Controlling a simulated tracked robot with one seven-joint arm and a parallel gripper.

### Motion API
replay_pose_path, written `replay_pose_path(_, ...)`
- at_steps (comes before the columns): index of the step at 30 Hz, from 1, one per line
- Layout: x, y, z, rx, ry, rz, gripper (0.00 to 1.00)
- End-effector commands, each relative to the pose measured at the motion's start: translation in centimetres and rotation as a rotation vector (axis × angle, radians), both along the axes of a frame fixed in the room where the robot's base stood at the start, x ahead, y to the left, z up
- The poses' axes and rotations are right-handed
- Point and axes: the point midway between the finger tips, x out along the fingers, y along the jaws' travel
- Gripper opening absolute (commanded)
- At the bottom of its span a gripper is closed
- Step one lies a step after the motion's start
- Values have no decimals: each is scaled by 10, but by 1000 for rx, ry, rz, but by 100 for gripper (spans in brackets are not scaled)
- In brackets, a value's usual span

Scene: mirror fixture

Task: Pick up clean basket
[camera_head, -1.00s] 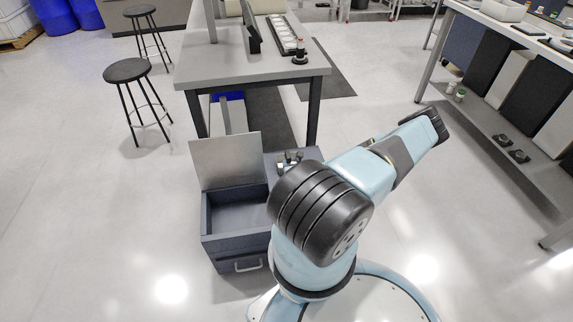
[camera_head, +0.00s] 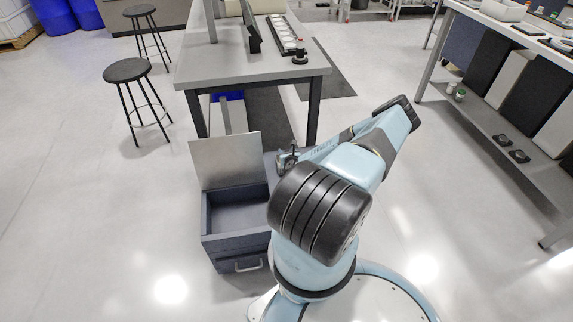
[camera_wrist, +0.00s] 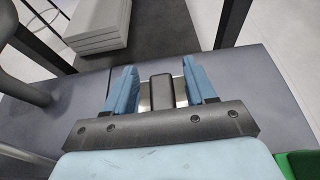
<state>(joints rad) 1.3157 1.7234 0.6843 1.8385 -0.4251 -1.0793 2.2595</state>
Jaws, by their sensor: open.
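My gripper (camera_wrist: 160,72) shows in the wrist view with two blue fingers apart, over a dark grey flat surface (camera_wrist: 258,75). A small black block with metallic sides (camera_wrist: 162,92) shows between the fingers; I cannot tell whether it is a basket's handle or touches them. In the head view, my gripper (camera_head: 288,158) is small and partly hidden by my arm, above the flat right part of a dark grey cabinet. No basket can be made out clearly in either view.
The cabinet (camera_head: 236,243) has an open bin, a raised metallic lid (camera_head: 226,160) and a front handle. A grey table (camera_head: 250,68) stands behind it. Stools (camera_head: 125,71) are at the left, a shelf bench (camera_head: 480,125) at the right. Open floor lies at the left.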

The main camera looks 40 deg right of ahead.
Motion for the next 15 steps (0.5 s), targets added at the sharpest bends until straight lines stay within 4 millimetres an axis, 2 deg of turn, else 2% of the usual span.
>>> replay_pose_path(3,6,-3,-3,0,-1,0,55)
replay_pose_path(10,6,-3,-3,1,0,0,55)
replay_pose_path(15,6,-3,-3,0,0,0,39)
